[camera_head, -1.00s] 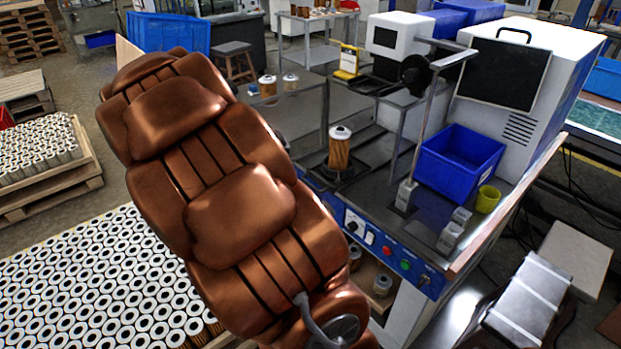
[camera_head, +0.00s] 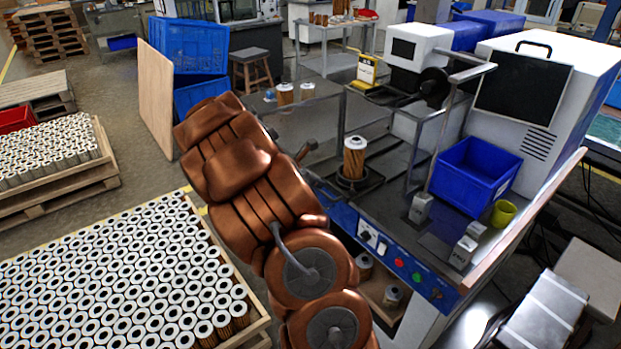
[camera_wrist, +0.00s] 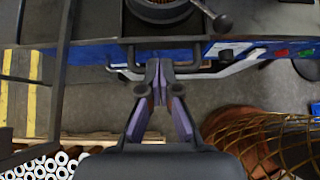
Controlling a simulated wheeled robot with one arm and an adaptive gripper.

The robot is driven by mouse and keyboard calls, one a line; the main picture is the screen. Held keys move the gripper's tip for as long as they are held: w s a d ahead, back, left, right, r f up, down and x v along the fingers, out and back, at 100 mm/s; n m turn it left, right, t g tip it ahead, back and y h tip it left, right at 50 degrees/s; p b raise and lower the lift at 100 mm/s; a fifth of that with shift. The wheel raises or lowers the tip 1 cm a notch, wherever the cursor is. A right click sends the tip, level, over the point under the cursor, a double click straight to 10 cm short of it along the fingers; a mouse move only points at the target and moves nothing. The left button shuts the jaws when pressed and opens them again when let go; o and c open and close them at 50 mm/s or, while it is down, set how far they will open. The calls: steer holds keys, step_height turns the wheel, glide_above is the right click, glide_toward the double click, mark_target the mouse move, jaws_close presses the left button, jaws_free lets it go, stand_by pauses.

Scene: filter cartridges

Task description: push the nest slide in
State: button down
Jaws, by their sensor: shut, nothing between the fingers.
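The nest slide (camera_head: 372,187) is a dark plate on the machine's bench, with a ring-shaped nest holding an upright brown filter cartridge (camera_head: 354,158) with a white top. In the wrist view the nest (camera_wrist: 160,14) is cut off at the top edge. My gripper (camera_wrist: 158,66) is shut and empty, its purple-sided fingers together at the tips. The tips overlap a dark bar (camera_wrist: 122,70) along the bench's front edge, below the nest in the picture; I cannot tell whether they touch it. In the head view my arm hides the gripper.
A ball-ended lever (camera_wrist: 222,22) sticks out right of the nest. A blue control panel (camera_head: 390,255) lines the bench front. A blue bin (camera_head: 476,175) and yellow cup (camera_head: 503,213) stand at right. A pallet of cartridges (camera_head: 120,280) lies at left.

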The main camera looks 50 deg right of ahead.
mark_target(331, 188)
steer(key=shift+p+x, duration=0.3)
steer(key=shift+x, duration=1.8)
steer(key=shift+d, duration=0.1)
